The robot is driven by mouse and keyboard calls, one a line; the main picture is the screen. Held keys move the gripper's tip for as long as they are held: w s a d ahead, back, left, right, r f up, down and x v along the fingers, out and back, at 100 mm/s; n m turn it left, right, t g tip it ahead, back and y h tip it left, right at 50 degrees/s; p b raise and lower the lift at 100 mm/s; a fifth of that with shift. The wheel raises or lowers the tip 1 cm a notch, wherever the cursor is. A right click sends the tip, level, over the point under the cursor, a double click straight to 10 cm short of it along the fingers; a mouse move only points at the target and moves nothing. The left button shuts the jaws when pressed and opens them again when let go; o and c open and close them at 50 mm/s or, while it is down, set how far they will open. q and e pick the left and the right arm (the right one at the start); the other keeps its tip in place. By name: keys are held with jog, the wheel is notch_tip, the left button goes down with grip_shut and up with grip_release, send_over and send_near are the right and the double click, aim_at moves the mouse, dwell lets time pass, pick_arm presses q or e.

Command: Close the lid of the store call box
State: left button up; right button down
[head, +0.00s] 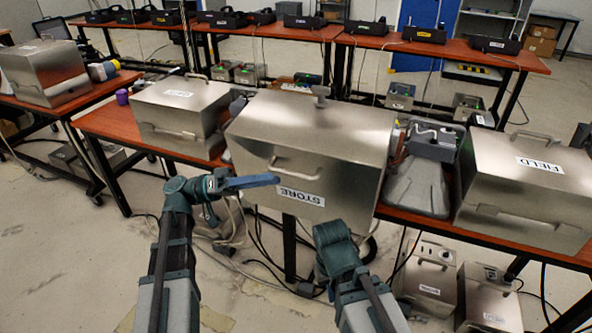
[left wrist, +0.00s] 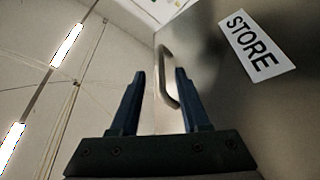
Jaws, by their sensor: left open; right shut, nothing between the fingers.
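The store call box (head: 345,120) is a large brushed-metal box on the red table, with a knob (head: 320,93) on top. Its near face carries a curved handle (head: 297,170) and a white STORE label (head: 300,197), upside down in the head view. I cannot see into the box or tell how far its lid is open. My left gripper (head: 262,182) is open at that face, just below the handle. In the left wrist view the handle (left wrist: 163,65) shows between the fingertips, close to the right finger; contact is unclear. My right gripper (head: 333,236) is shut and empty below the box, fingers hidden.
A smaller metal box (head: 180,115) stands to the left, and a grey phone unit (head: 430,145) and the FIELD box (head: 530,185) to the right. Metal cases (head: 430,272) stand on the floor at right. Cables hang under the table. The floor at left is mostly clear.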

aim_at(296, 175)
pick_arm(q)
jog(key=p+x, duration=0.1)
jog(key=x, duration=0.6)
jog(key=shift+d, duration=0.2)
grip_shut()
dwell(1.2)
